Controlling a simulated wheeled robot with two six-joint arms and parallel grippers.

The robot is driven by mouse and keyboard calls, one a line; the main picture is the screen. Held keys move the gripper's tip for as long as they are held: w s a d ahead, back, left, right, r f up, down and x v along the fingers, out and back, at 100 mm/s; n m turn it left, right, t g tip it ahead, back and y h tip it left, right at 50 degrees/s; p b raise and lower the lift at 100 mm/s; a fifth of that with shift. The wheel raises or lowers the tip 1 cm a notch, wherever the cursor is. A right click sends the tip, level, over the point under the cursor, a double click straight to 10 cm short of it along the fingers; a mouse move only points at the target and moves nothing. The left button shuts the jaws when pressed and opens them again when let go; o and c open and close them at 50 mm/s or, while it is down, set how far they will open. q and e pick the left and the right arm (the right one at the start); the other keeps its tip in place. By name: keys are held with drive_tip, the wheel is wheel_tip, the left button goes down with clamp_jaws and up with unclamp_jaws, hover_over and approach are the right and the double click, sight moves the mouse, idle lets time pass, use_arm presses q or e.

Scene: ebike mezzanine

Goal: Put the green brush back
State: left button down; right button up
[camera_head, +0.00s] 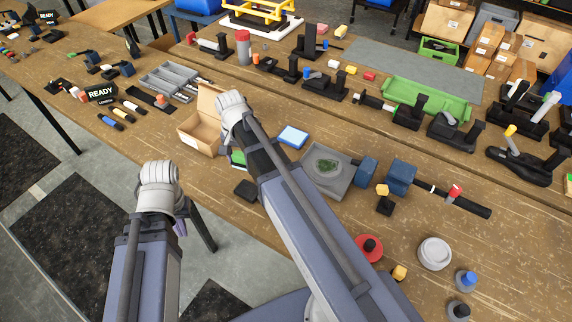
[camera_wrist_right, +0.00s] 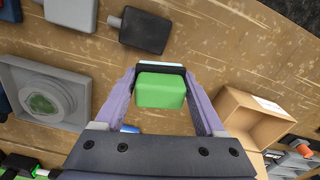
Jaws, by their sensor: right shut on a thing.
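The green brush, a green block (camera_wrist_right: 160,92) with a dark and pale strip along its far edge, sits between the purple fingers of my right gripper (camera_wrist_right: 160,74). The gripper is shut on it above the wooden table. In the head view a bit of green (camera_head: 238,158) shows beside my right arm, which hides most of the gripper and block. A grey square tray (camera_head: 341,187) with a dark green piece in its round middle lies to the right. My left gripper (camera_head: 180,228) shows only a purple sliver below its arm, off the table's front edge; its jaws are hidden.
An open cardboard box (camera_head: 199,136) stands just left of the held block. A blue-topped block (camera_head: 293,136) lies behind and a black block (camera_head: 246,190) lies nearer the table edge. Blue-headed tools (camera_head: 400,178) and round weights (camera_head: 434,253) occupy the right side.

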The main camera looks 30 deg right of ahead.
drive_tip(key=w+d+r+m+p, duration=0.1)
drive_tip(key=w+d+m, duration=0.2)
drive_tip(key=d, duration=0.9)
wheel_tip(320, 180, down, 10)
drive_tip(key=b, duration=0.9)
drive_tip(key=shift+r+b, duration=0.1)
drive_tip(key=shift+b, duration=0.3)
drive_tip(key=shift+f, duration=0.25)
drive_tip(key=o, duration=1.2)
drive_tip(key=shift+r, duration=0.15)
drive_tip(key=shift+c, duration=0.2)
drive_tip(key=shift+r, duration=0.1)
